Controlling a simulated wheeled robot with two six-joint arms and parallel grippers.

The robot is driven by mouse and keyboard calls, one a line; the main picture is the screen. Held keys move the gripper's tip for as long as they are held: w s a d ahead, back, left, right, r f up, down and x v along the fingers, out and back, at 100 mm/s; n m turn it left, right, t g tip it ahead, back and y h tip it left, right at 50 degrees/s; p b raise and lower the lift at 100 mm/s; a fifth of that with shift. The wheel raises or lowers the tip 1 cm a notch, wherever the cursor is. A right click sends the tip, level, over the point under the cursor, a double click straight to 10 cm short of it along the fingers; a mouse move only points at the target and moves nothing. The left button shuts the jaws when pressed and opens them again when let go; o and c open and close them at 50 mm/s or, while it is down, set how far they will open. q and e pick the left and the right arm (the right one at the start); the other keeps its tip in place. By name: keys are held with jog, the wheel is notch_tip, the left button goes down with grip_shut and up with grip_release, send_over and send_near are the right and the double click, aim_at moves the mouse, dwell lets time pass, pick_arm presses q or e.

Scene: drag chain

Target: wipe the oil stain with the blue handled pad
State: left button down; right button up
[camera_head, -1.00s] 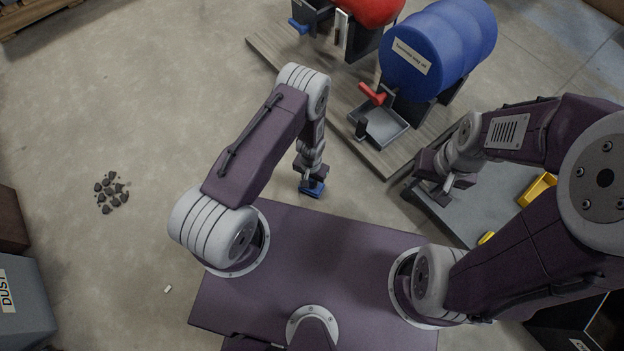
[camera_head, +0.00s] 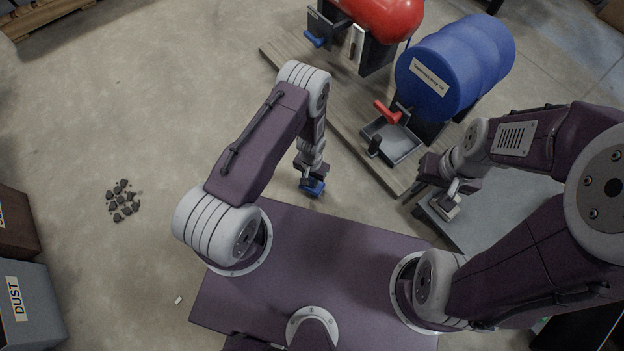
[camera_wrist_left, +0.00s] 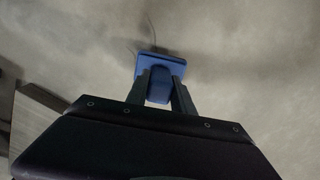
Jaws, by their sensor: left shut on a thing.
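The blue handled pad (camera_head: 312,190) is just in front of my base in the head view, at or close to the floor. My left gripper (camera_head: 312,180) is shut on it. In the left wrist view the pad (camera_wrist_left: 160,64) sits at the tips of the two dark fingers (camera_wrist_left: 160,88). A darker patch (camera_wrist_left: 205,72) spreads over the floor beside the pad; I cannot tell stain from shadow. My right gripper (camera_head: 448,200) hangs over the grey surface at right, with a small pale piece at its tips; its jaws are unclear.
A blue barrel (camera_head: 450,70) with a red tap over a grey tray (camera_head: 392,143) and a red tank (camera_head: 385,18) stand on a wooden platform (camera_head: 350,118). Dark lumps (camera_head: 123,200) lie on the floor at left, near a DUST bin (camera_head: 35,300). The left floor is mostly clear.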

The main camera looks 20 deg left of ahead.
pick_arm(q)
jog(key=shift+r+p, duration=2.2)
jog(key=shift+r, duration=0.4)
